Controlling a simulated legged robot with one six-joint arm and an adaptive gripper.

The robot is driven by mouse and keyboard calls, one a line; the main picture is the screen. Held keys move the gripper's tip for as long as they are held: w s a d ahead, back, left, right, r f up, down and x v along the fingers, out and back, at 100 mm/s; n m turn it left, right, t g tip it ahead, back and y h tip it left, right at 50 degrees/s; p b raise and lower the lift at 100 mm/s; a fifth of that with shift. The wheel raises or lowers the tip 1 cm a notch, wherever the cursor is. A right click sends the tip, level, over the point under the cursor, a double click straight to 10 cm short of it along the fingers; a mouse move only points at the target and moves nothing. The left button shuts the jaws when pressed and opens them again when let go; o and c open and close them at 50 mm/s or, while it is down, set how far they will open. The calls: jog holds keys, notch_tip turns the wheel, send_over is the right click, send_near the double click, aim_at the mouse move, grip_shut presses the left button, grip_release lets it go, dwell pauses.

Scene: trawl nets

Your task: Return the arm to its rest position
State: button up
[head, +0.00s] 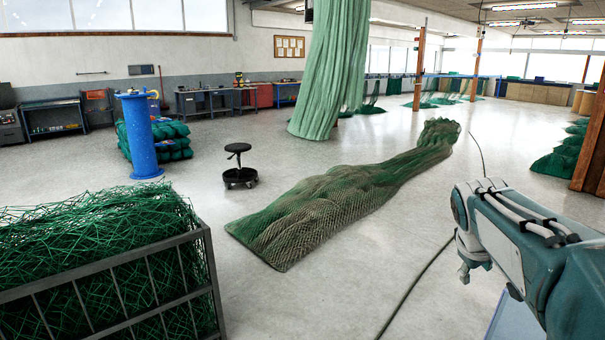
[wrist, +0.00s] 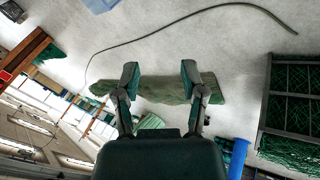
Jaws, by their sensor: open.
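My arm shows at the lower right of the head view, folded, with its teal and white links near the picture's edge. My gripper (wrist: 159,80) shows in the wrist view with its two fingers spread apart and nothing between them. In the head view the fingers cannot be clearly made out. Behind the fingers in the wrist view lies a long green net bundle (wrist: 155,92) on the floor, well away from them. The same net bundle (head: 345,195) lies in the middle of the floor in the head view.
A metal cage (head: 112,265) full of green net stands at the front left. A black stool (head: 239,165) and a blue post (head: 139,137) stand behind it. A dark cable (head: 415,285) runs along the floor by my arm. A pale green net (head: 330,70) hangs at the back.

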jog(key=s+a+f+m+y, duration=0.1)
jog(key=s+a+f+y, duration=0.1)
jog(key=s+a, duration=0.6)
jog(key=s+a+f+m+t+y, duration=0.1)
jog(key=s+a+f+y, duration=0.1)
jog(key=s+a+f, duration=0.3)
jog(key=s+a, duration=0.4)
jog(key=s, duration=0.3)
jog(key=shift+f+m+t, duration=0.2)
jog(key=shift+m+t, duration=0.1)
jog(key=shift+m, duration=0.1)
